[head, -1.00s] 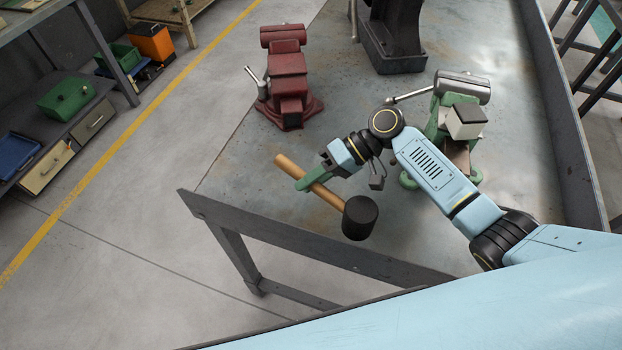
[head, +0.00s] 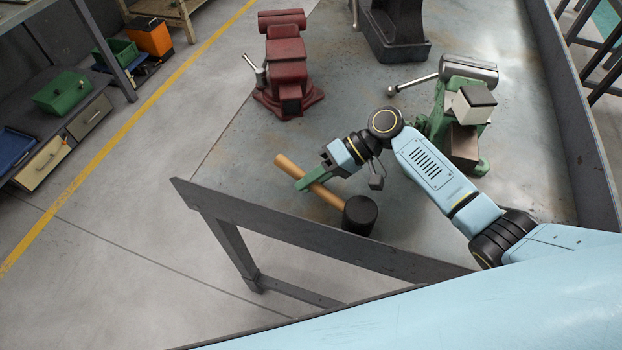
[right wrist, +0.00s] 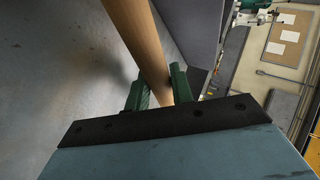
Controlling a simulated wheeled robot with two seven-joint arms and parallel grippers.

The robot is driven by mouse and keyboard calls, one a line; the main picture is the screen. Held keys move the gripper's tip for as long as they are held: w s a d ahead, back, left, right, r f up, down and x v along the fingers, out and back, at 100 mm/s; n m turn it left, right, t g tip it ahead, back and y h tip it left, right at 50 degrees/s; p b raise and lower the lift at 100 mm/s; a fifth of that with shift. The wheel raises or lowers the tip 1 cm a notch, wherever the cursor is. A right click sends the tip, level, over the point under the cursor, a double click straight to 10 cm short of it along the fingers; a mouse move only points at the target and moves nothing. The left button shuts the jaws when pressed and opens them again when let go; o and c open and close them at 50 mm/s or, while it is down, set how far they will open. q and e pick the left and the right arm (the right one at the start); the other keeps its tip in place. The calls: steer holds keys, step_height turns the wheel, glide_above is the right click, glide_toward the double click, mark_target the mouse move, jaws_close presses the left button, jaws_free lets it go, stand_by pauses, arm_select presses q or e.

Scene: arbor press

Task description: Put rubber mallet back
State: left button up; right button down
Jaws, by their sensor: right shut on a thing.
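The rubber mallet has a light wooden handle (head: 325,196) and a black head (head: 360,214). My right gripper (head: 310,180) has green fingers shut on the handle, with the black head toward the lower right in the head view. The mallet is over the front part of the grey workbench (head: 330,100), near its raised front edge; I cannot tell whether it touches the top. In the right wrist view the handle (right wrist: 145,45) runs between the two green fingers (right wrist: 160,90). The mallet head is out of that view. My left gripper is not in view.
A red vise (head: 287,75) stands at the bench's left side. A green vise (head: 455,110) stands right of my right gripper, partly behind my arm. A dark press base (head: 395,40) is at the back. The bench has a raised front board (head: 320,237) and right edge (head: 575,110).

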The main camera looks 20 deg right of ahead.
steer(key=shift+f+b, duration=0.3)
steer(key=shift+f, duration=0.15)
steer(key=c, duration=1.1)
jaws_free()
steer(key=shift+r, duration=0.1)
steer(key=shift+s, duration=0.1)
steer(key=shift+d, duration=0.2)
